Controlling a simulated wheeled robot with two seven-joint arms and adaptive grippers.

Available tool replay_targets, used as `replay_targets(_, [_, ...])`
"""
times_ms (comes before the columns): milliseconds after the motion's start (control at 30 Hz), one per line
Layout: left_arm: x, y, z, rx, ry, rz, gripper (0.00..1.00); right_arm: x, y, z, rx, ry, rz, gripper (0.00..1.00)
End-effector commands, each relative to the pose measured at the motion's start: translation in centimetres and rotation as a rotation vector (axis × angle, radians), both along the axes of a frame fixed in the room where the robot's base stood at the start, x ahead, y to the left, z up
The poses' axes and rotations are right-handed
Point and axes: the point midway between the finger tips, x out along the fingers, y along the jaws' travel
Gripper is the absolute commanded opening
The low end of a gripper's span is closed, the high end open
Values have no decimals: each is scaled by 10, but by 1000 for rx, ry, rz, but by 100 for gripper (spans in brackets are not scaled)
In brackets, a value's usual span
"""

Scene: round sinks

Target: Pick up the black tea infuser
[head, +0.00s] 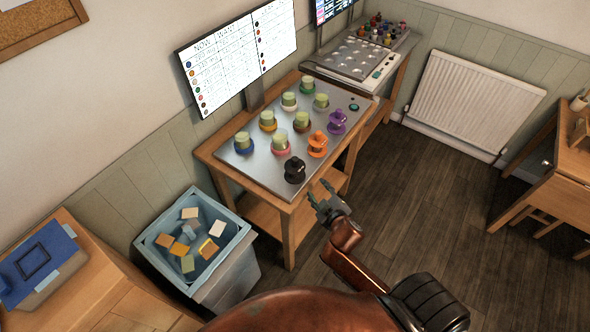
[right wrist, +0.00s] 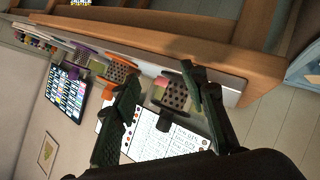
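The black tea infuser (head: 294,170) stands on the metal top at the front corner of the wooden table. My right gripper (head: 327,202) is in front of that corner, off the table edge and apart from the infuser. In the right wrist view, my right gripper (right wrist: 160,78) is open with its fingers spread. The black infuser (right wrist: 176,96) shows between and beyond the fingers, its perforated body visible, with nothing held. My left gripper is not in view.
An orange infuser (head: 317,145) and a purple infuser (head: 337,122) stand behind the black one. Several green-topped pieces on coloured rings fill the rest of the metal top (head: 262,172). A blue-rimmed bin (head: 239,237) of blocks stands left. Dark floor (head: 430,200) at right is clear.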

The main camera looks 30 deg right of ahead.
Motion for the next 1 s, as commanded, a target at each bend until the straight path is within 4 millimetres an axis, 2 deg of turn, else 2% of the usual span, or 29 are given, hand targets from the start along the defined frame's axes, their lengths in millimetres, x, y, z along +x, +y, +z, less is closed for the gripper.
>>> replay_targets(33, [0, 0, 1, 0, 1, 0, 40, 19, 6, 35, -54, -80, 48, 40])
replay_targets(167, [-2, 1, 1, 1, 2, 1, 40, 64, 42, 129, -232, -323, 228, 40])
replay_targets(200, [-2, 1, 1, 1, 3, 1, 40, 75, 62, 160, -302, -405, 305, 40])
replay_targets(267, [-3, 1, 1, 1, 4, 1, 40, 88, 96, 201, -416, -523, 436, 40])
replay_targets(300, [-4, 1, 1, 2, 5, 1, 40, 92, 122, 223, -499, -594, 535, 40])
replay_targets(333, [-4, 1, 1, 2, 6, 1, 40, 93, 143, 238, -562, -644, 615, 40])
replay_targets(400, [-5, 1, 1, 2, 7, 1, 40, 89, 191, 259, -722, -738, 810, 40])
replay_targets(467, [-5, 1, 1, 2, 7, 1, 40, 82, 227, 262, -861, -785, 987, 40])
replay_targets(533, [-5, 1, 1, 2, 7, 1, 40, 72, 258, 251, -1029, -797, 1197, 40])
replay_targets(600, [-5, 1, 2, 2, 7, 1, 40, 65, 271, 226, -1197, -756, 1404, 40])
replay_targets(667, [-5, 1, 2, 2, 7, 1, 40, 63, 266, 200, -1337, -673, 1573, 40])
replay_targets(767, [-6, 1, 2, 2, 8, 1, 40, 67, 227, 158, -1544, -442, 1814, 40])
replay_targets(867, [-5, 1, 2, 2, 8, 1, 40, 75, 164, 135, -1690, -147, 1971, 40])
replay_targets(900, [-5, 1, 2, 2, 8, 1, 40, 78, 138, 131, -1728, -29, 2010, 40])
replay_targets(1000, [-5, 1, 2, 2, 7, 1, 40, 83, 81, 132, -1782, 226, 2063, 40])
